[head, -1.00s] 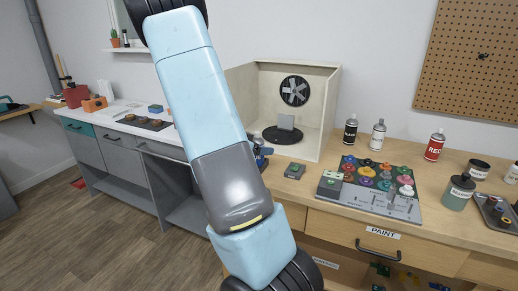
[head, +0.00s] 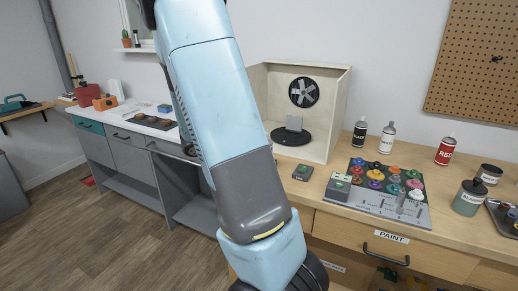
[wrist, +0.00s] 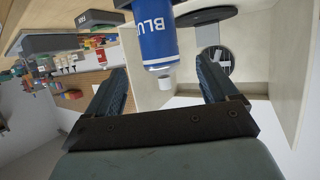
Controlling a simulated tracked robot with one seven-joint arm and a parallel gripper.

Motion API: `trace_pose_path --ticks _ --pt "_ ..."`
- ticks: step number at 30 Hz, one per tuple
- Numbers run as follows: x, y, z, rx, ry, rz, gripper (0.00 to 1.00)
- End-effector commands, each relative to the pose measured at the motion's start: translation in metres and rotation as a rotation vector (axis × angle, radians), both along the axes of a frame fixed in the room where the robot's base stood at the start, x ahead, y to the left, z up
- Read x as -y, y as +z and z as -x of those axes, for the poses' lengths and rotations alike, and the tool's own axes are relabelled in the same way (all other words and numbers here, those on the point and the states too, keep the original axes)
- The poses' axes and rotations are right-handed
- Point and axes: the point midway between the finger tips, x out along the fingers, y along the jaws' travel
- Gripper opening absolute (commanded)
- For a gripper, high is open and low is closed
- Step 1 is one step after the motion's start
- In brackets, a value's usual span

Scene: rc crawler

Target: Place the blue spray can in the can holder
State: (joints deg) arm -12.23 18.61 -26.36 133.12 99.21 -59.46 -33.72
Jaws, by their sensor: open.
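The blue spray can (wrist: 158,38), with a white nozzle and "BLUE" label, shows upside down in the tilted wrist view. It appears ahead of and between the two fingers of my gripper (wrist: 160,66). The fingers are open, with a gap visible on each side of the can. The can's far end is cut off by the frame edge. In the head view my arm hides the blue can, and my gripper is out of sight. I cannot make out a can holder in either view.
A spray booth (head: 338,110) with a fan stands on the wooden bench. Black (head: 359,133), white (head: 387,138) and red (head: 445,151) spray cans stand along the back. A panel of paint pots (head: 378,190) and a small grey-green box (head: 303,172) lie nearer the front.

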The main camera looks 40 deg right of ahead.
Motion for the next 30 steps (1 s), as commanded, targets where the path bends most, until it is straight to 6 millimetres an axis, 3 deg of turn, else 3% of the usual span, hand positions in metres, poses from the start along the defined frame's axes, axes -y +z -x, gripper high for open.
trace_pose_path --ticks 3,10,17,21,24,30 --pt "-0.015 0.006 -0.002 0.001 0.003 0.000 0.86" --pt "-0.027 0.013 -0.006 0.015 0.022 -0.010 0.86" --pt "-0.048 0.038 -0.050 0.187 0.310 -0.136 0.86" --pt "-0.084 0.068 -0.079 0.301 0.575 -0.247 0.86" --pt "-0.117 0.092 -0.088 0.351 0.760 -0.321 0.86" --pt "-0.187 0.136 -0.074 0.362 1.111 -0.453 0.86"
